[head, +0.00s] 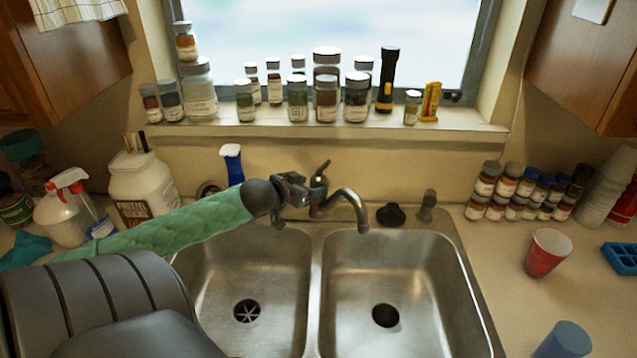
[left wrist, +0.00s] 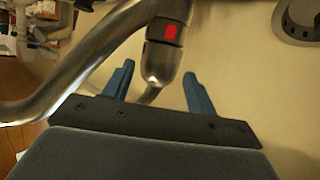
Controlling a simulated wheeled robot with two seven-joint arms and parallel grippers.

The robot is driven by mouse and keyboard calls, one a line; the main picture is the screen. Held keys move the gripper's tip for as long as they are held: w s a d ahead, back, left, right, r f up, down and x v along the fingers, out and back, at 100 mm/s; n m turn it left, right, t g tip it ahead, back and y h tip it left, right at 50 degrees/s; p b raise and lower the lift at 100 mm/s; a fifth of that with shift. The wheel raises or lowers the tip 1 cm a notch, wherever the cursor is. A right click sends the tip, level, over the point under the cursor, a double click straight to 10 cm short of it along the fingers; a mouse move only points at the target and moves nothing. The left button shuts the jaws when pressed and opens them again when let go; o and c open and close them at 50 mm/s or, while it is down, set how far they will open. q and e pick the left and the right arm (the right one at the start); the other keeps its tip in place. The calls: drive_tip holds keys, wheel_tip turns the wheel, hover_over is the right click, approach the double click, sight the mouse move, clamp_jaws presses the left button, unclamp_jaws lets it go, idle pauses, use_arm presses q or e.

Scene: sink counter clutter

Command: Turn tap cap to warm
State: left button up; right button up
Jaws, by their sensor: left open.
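The metal tap (head: 320,200) stands behind the double sink, its curved spout (head: 350,205) reaching right over the basin. Its cap (head: 321,172) is on top, with a short lever pointing up. In the left wrist view the tap body (left wrist: 163,58) carries a red mark (left wrist: 171,33), and the spout (left wrist: 70,75) curves across the left side. My left gripper (head: 293,190) is just left of the tap. In the left wrist view its blue fingers (left wrist: 158,75) are open, one on each side of the tap's rounded end; I see no clear contact. My right gripper is not in view.
The sink basins (head: 300,290) are empty. Jars (head: 297,100) and a flashlight (head: 387,80) line the window sill. Spray bottles (head: 65,208) and a white jug (head: 143,185) stand left. Spice jars (head: 515,190) and a red cup (head: 548,252) stand right.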

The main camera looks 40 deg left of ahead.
sight(311, 184)
use_arm(q)
drive_tip(key=x, duration=0.2)
drive_tip(key=shift+w+p, duration=0.35)
drive_tip(key=shift+w, duration=0.05)
drive_tip(key=shift+x, duration=0.8)
drive_tip(key=shift+w+f, duration=0.1)
drive_tip(key=shift+f, duration=0.1)
drive_tip(key=c, duration=0.7)
drive_tip(key=shift+r+p, duration=0.1)
drive_tip(key=shift+p, duration=0.35)
drive_tip(key=m+h+p, duration=0.3)
drive_tip(key=shift+h+p, duration=0.3)
drive_tip(key=shift+p, duration=0.1)
drive_tip(key=shift+m+g+h+p, duration=0.3)
drive_tip(key=shift+m+h, duration=0.2)
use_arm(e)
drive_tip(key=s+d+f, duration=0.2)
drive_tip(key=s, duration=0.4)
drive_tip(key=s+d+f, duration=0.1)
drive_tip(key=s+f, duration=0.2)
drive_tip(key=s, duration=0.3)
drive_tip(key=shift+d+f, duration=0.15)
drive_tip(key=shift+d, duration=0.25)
